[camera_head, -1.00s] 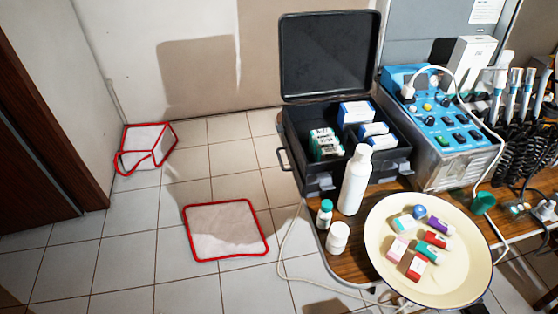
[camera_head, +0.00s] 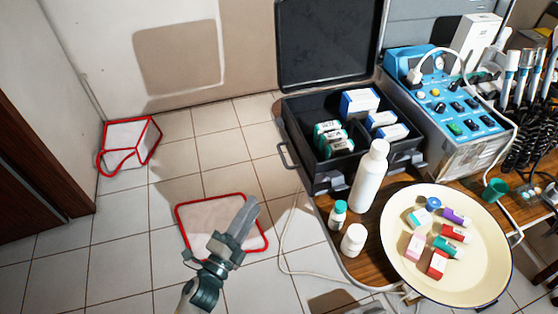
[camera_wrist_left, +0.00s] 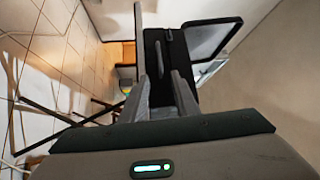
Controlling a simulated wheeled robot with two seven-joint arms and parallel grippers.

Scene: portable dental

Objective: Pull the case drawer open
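The black case (camera_head: 345,178) stands with its lid (camera_head: 330,45) raised on the brown table. A dark bar handle (camera_head: 288,156) sticks out from its left side. I cannot make out a separate drawer front or an open gap. My left gripper (camera_head: 249,212) is over the floor, in front and to the left of the handle, apart from it. In the left wrist view, its two fingers (camera_wrist_left: 162,82) stand apart with nothing between them. The case (camera_wrist_left: 158,45) and its handle (camera_wrist_left: 185,66) show beyond the fingertips. My right gripper is out of view.
A white bottle (camera_head: 368,178), a small vial (camera_head: 338,214) and a jar (camera_head: 354,240) stand before the case. A cream tray (camera_head: 480,275) holds several small boxes. A white cable (camera_head: 285,240) hangs at the table's left edge.

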